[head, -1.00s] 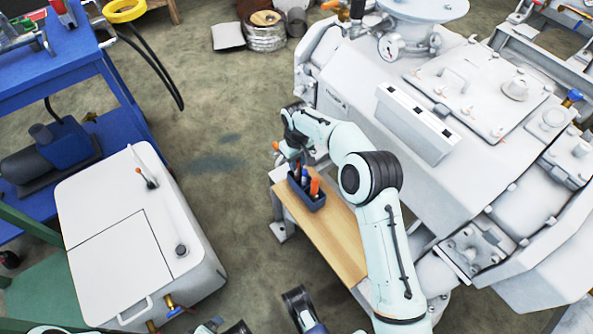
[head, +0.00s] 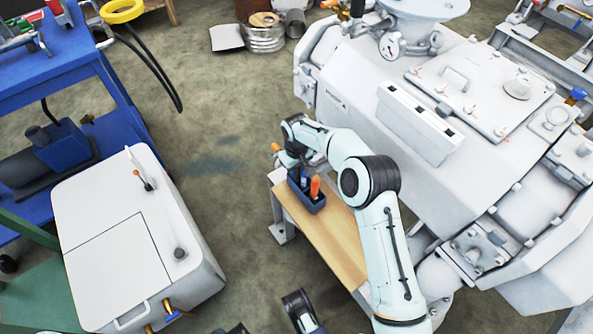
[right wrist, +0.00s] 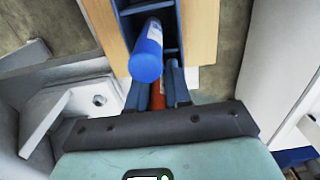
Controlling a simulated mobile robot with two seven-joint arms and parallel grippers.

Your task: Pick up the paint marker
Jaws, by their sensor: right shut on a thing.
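A small dark blue holder (head: 311,204) stands on a wooden-topped bench, and its blue wall also shows in the right wrist view (right wrist: 131,9). A blue cylindrical marker (right wrist: 146,58) with a pale label stands in it; an orange-topped item (head: 315,187) stands beside it in the head view. My right gripper (right wrist: 157,84) is at the holder, shut on a slim red-orange item (right wrist: 158,98) between its fingers. Most of that item is hidden, and I cannot tell which item is the paint marker. My left gripper is not clearly visible.
The wooden bench top (head: 335,240) is otherwise clear. A large pale machine (head: 460,110) stands close on the right. A white box unit (head: 130,240) and a blue cart (head: 45,75) stand at left, with open floor (head: 215,130) between.

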